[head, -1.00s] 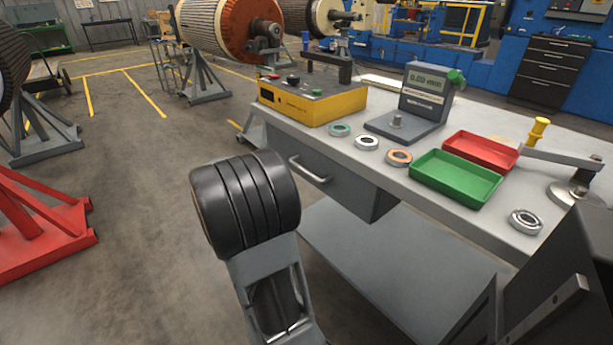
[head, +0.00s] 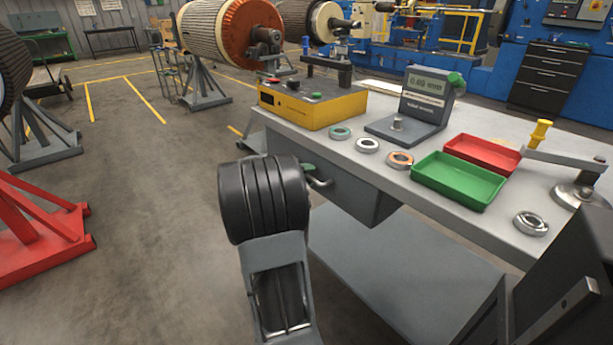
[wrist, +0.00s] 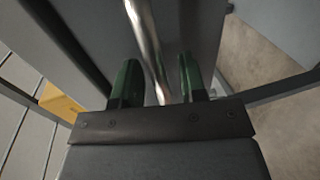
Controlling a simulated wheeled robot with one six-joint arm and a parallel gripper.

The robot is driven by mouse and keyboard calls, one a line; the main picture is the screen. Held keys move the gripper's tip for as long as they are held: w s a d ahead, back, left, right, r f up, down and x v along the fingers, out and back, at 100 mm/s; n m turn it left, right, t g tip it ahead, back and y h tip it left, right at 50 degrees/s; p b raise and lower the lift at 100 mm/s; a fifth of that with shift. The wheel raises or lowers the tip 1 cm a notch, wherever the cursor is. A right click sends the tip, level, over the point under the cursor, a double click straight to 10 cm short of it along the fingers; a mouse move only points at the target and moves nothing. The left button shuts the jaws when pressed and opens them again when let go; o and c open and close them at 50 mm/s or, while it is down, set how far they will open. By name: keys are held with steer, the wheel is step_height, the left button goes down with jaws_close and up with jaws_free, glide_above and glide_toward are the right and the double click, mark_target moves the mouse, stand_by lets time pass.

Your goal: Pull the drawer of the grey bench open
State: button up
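The grey bench (head: 478,210) stands to the right in the head view. Its grey drawer (head: 350,200) hangs under the top and looks shut. The metal bar handle (head: 322,184) on the drawer front is partly hidden behind my arm. In the wrist view the handle (wrist: 143,30) runs lengthwise between the green fingers of my gripper (wrist: 158,62). The fingers are apart, one on each side of the bar, with a visible gap on both sides. In the head view only a green fingertip of my gripper (head: 308,168) shows beside the handle.
On the bench top are a yellow control box (head: 312,105), a grey gauge stand (head: 412,110), several rings, a green tray (head: 458,182) and a red tray (head: 484,152). A lower shelf (head: 375,270) lies below the drawer. A red stand (head: 40,225) is far left; open floor lies between.

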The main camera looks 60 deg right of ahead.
steer(key=shift+c, duration=0.3)
jaws_close()
